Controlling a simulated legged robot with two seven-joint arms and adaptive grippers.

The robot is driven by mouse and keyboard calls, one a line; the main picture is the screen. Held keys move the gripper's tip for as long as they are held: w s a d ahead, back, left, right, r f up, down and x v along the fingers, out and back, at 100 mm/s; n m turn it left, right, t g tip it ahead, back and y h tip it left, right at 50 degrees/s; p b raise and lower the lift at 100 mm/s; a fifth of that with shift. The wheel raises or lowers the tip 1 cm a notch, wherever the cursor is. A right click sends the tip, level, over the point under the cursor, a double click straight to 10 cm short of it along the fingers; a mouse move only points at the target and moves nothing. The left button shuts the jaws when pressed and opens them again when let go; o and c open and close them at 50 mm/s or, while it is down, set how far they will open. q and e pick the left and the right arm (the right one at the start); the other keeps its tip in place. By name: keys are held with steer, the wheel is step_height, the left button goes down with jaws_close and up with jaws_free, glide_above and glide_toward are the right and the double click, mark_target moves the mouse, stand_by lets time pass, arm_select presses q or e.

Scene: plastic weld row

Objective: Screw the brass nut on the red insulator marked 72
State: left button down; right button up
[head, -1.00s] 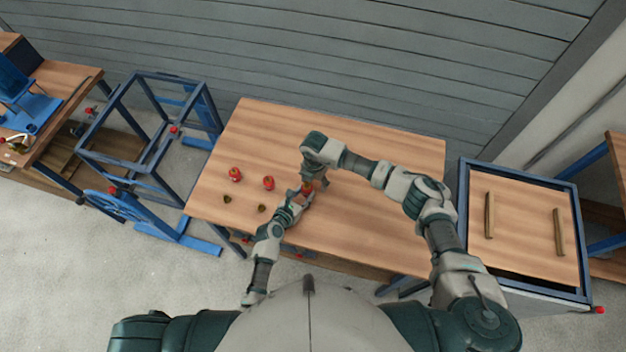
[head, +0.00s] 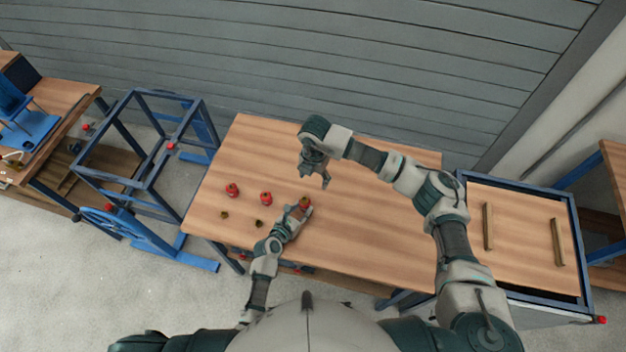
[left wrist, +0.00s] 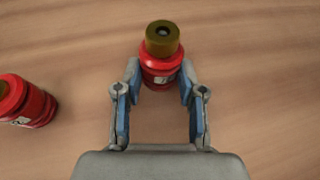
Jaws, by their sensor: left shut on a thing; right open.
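A red insulator (head: 305,206) stands upright on the wooden table, between the fingers of my left gripper (head: 299,211). The left gripper is shut on it. In the left wrist view the same insulator (left wrist: 160,70) carries a brass nut (left wrist: 162,39) on top, with a dark hole in its middle. Its white label is partly hidden by a finger, and I cannot read the number. My right gripper (head: 316,177) is open and empty, above and apart from the insulator and nut.
Two more red insulators, one far left (head: 232,190) and one nearer (head: 265,198), stand left on the table (head: 370,225). Two small brass nuts (head: 224,214) (head: 259,223) lie in front of them. The table's right half is clear. A blue frame (head: 140,150) stands left.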

arm_select(q)
steer(key=shift+a, duration=0.2)
steer(key=c, duration=0.9)
jaws_free()
steer(key=shift+a, duration=0.15)
steer(key=o, duration=0.3)
steer(key=shift+a, duration=0.15)
steer(key=shift+s, duration=0.1)
steer(key=shift+s+r, duration=0.15)
steer(key=shift+s, duration=0.15)
steer(key=v, duration=1.1)
steer(key=shift+a, duration=0.45)
